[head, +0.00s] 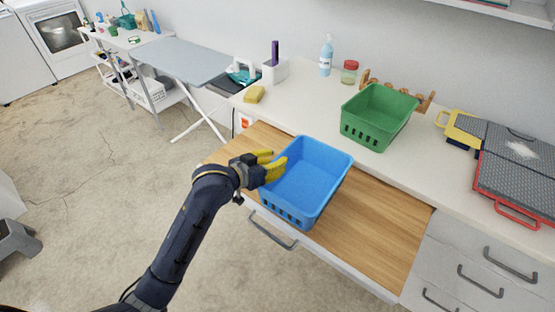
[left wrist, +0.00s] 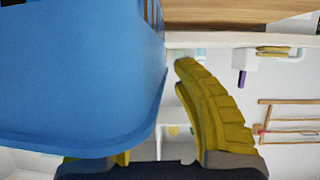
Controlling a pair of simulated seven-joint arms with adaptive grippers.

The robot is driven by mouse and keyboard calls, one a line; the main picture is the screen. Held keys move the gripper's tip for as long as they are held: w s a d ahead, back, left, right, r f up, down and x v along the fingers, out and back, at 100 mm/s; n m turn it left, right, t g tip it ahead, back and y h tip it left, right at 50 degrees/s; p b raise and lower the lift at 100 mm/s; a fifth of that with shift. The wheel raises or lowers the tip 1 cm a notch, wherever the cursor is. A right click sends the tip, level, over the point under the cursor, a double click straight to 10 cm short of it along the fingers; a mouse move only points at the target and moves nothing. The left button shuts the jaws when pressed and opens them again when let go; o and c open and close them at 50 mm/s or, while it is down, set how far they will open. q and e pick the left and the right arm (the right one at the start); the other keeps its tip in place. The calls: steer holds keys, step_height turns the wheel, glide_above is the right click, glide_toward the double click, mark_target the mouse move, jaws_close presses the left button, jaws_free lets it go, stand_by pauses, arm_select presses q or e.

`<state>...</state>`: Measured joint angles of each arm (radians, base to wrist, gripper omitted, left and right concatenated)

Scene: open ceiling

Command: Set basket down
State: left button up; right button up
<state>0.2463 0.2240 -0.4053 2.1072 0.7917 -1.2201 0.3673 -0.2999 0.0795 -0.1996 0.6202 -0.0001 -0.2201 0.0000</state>
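A blue basket (head: 308,180) is at the wooden surface (head: 385,235) of a pulled-out drawer below the counter. The basket looks upright. I cannot tell whether its bottom is fully resting on the wood. My left gripper (head: 273,162) is at the basket's left side, with its yellow fingers apart. In the left wrist view, the blue basket (left wrist: 75,75) fills the left and hides most of one finger. The other finger of the gripper (left wrist: 150,110) is bare, with a gap between it and the basket edge. My right gripper is not in view.
On the counter (head: 330,95), a green basket (head: 378,118) stands behind the blue one. A yellow sponge (head: 254,94), a bottle (head: 326,56) and a jar (head: 349,72) are nearby. The wood right of the blue basket is clear.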

arm_select(q)
steer(key=v, duration=1)
steer(key=shift+s+r, duration=0.2)
steer(key=shift+a, duration=0.15)
